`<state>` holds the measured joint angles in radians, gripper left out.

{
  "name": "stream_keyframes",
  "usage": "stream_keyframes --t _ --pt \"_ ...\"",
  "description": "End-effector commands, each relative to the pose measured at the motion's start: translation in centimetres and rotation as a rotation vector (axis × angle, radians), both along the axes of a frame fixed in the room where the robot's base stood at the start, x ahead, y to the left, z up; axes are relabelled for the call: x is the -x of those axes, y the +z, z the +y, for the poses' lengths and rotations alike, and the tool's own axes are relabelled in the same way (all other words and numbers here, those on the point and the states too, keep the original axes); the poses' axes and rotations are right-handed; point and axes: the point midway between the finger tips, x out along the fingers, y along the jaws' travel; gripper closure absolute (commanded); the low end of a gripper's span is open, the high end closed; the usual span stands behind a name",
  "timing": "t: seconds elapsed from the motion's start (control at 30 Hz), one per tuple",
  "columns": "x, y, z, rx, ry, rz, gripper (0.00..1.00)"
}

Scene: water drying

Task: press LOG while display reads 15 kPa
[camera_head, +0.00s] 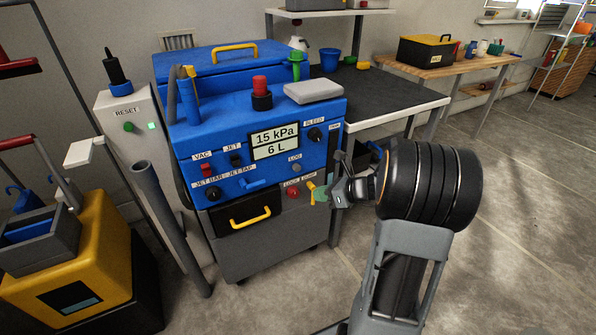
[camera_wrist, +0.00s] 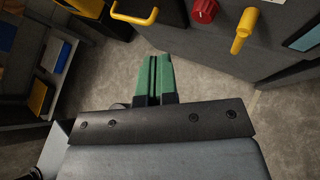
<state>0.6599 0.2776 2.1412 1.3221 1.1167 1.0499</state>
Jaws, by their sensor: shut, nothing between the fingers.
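The blue machine's display (camera_head: 275,142) reads 15 kPa, with 6 L on the line below. The LOG button (camera_head: 297,167) is a small grey round button below the right end of the display, under its LOG label. My gripper (camera_head: 320,196) is in front of the machine's lower right part, below and to the right of the LOG button and apart from it. In the wrist view my gripper's green fingers (camera_wrist: 153,72) are together and empty. The LOG button cannot be made out in the wrist view.
A red LOCK knob (camera_head: 293,193) and a yellow DUMP lever (camera_head: 311,186) sit close to my fingertips. The lever also shows in the wrist view (camera_wrist: 243,30). A black drawer with a yellow handle (camera_head: 252,217) lies to the left. Floor is clear at right.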

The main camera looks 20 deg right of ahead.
Motion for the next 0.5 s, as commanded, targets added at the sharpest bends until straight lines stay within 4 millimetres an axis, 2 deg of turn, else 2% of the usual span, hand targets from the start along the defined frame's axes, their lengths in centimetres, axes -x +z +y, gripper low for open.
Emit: stream_keyframes --t 0.17,0.5 --pt "-0.6 -0.1 0.1 0.001 0.003 0.000 1.00" --pt "-4.6 -0.1 0.6 0.002 0.005 0.000 1.00"
